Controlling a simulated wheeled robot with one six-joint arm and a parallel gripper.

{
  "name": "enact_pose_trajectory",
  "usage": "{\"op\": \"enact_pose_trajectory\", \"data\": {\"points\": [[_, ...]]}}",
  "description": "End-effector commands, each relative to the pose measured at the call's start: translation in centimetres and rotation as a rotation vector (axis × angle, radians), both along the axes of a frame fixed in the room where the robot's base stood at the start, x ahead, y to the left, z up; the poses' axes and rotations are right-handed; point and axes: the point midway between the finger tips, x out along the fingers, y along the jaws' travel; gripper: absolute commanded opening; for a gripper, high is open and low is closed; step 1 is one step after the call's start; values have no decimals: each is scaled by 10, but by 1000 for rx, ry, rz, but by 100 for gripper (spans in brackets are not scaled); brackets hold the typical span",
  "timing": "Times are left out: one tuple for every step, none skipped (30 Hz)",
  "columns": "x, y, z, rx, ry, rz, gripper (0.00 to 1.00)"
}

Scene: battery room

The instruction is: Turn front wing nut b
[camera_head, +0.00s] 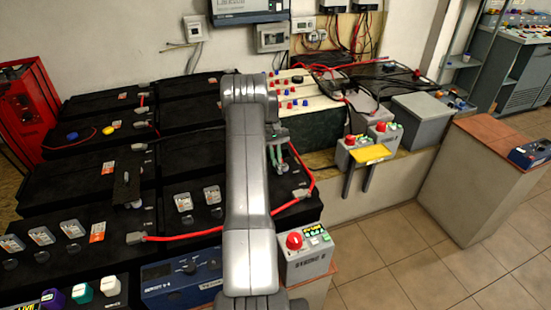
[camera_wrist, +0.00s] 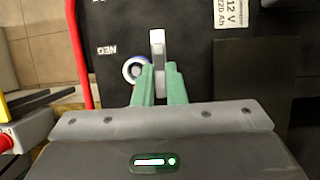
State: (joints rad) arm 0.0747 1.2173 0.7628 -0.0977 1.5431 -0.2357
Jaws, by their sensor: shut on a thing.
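My gripper (camera_wrist: 160,72) has two green fingers, closed on a narrow pale grey upright piece (camera_wrist: 157,42) that looks like the wing nut. It stands over the black battery top (camera_wrist: 112,20) near the NEG mark. A round white-and-blue ring (camera_wrist: 134,70) lies just left of the fingers, partly hidden by the left one. In the head view my gripper (camera_head: 279,158) is above the right part of the battery bank, mostly behind my grey arm. The wing nut cannot be made out there.
A red cable (camera_head: 313,180) curves along the right edge of the batteries and shows at the left of the wrist view. A grey control box with a red button (camera_head: 295,241) stands in front. Another button box (camera_head: 350,141) and a grey box (camera_head: 420,115) are to the right.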

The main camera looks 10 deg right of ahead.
Motion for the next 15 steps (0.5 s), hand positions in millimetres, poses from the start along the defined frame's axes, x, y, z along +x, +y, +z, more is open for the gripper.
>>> {"op": "enact_pose_trajectory", "data": {"points": [[0, 0, 1, 0, -1, -4, 0], [0, 0, 1, -1, -2, -5, 0], [0, 0, 1, 0, -1, -6, 0], [0, 0, 1, 0, -2, -6, 0], [0, 0, 1, 0, -2, -7, 0], [0, 0, 1, 0, -2, -7, 0], [0, 0, 1, 0, -2, -6, 0], [0, 0, 1, 0, -2, -6, 0], [0, 0, 1, 0, -2, -6, 0], [0, 0, 1, 0, -2, -6, 0], [0, 0, 1, 0, -2, -6, 0], [0, 0, 1, 0, -2, -6, 13], [0, 0, 1, 0, -2, -6, 19], [0, 0, 1, 0, -2, -6, 25], [0, 0, 1, 0, -2, -6, 32]]}}
